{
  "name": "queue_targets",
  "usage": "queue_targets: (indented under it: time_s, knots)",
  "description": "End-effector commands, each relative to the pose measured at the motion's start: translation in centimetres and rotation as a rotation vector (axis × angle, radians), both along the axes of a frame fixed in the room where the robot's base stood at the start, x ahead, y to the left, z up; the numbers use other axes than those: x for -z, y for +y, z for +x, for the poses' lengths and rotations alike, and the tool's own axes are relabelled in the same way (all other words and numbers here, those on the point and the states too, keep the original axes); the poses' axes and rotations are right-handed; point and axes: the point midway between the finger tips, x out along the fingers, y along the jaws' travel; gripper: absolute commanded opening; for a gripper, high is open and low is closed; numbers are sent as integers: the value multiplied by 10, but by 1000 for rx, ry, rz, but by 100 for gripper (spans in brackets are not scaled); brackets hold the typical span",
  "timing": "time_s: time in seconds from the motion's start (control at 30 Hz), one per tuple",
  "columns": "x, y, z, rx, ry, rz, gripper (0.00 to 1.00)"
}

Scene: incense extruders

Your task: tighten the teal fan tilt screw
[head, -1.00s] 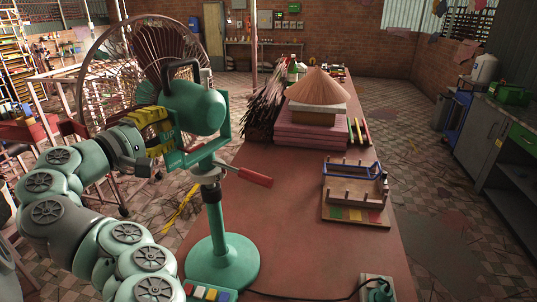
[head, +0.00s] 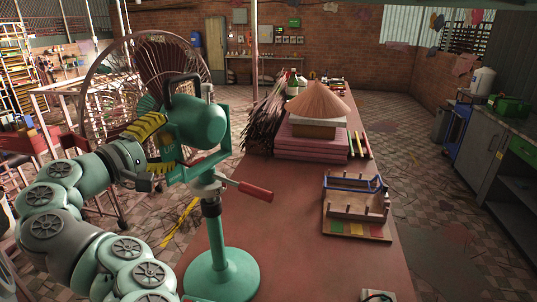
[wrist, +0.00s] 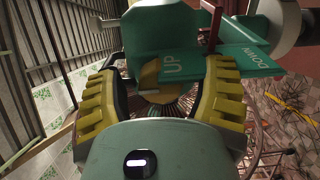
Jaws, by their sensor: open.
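The teal fan (head: 196,122) stands on the table, with its round base (head: 222,275), post and U-shaped bracket (head: 212,163). In the wrist view the bracket plate (wrist: 262,66) carries the words "UP" and "DOWN". An ochre round knob (wrist: 151,82), which looks like the tilt screw, is partly hidden behind the plate. My gripper (head: 163,147) is at the bracket's left side. Its yellow ribbed fingers are open, one on each side of the knob in the wrist view (wrist: 163,80), with visible gaps. Whether a finger touches the bracket, I cannot tell.
A red-handled lever (head: 255,191) sticks out right of the post. The wire fan cage (head: 120,85) is behind my gripper. On the table (head: 285,235) are a wooden rack (head: 357,205), pink stacked blocks (head: 300,150) and dark stick bundles (head: 267,125). The table's middle is bare.

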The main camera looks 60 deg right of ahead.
Motion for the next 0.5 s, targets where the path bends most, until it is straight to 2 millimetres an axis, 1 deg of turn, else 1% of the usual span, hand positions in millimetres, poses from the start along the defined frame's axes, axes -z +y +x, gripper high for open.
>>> queue_targets:
  time_s: [0.17, 0.27, 0.3, 0.5]
  knots:
    - [0, 10, 1, -4, 1, -2, 69]
    - [0, 25, 1, -7, 1, -2, 69]
    - [1, 33, 1, -9, 1, 0, 69]
    - [1, 47, 1, -12, -5, 3, 69]
